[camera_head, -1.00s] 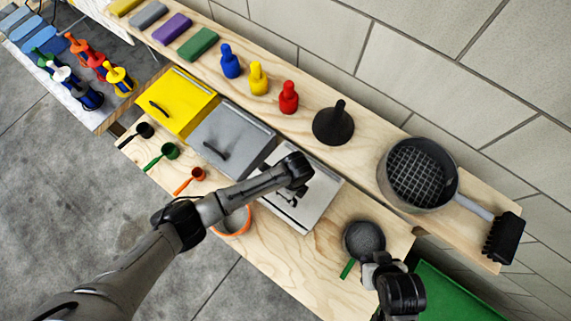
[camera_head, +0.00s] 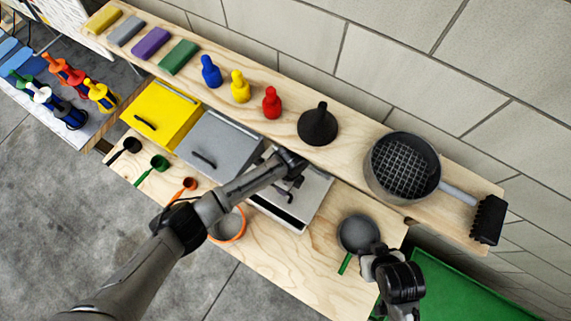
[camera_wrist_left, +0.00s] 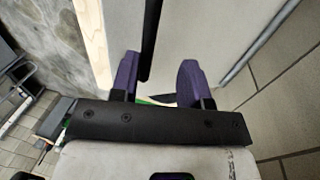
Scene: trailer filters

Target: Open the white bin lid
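The white bin (camera_head: 262,207) stands at the right end of the bin row, after a yellow bin and a grey bin. Its pale lid (camera_head: 312,187) is partly covered by my left arm. A dark gap shows along the bin's front edge, so the lid looks slightly raised. My left gripper (camera_head: 287,187) is over the lid. In the left wrist view, its purple fingers (camera_wrist_left: 158,80) are apart, with the black lid handle (camera_wrist_left: 150,38) between them, nearer the left finger. My right gripper (camera_head: 370,262) is beside the grey scoop; its fingers are unclear.
The grey scoop (camera_head: 358,233) with a green handle lies right of the white bin. An orange-rimmed container (camera_head: 229,226) is in front. The shelf behind carries a black funnel (camera_head: 318,126), a pot with a mesh (camera_head: 403,167), a brush (camera_head: 488,219) and coloured bottles.

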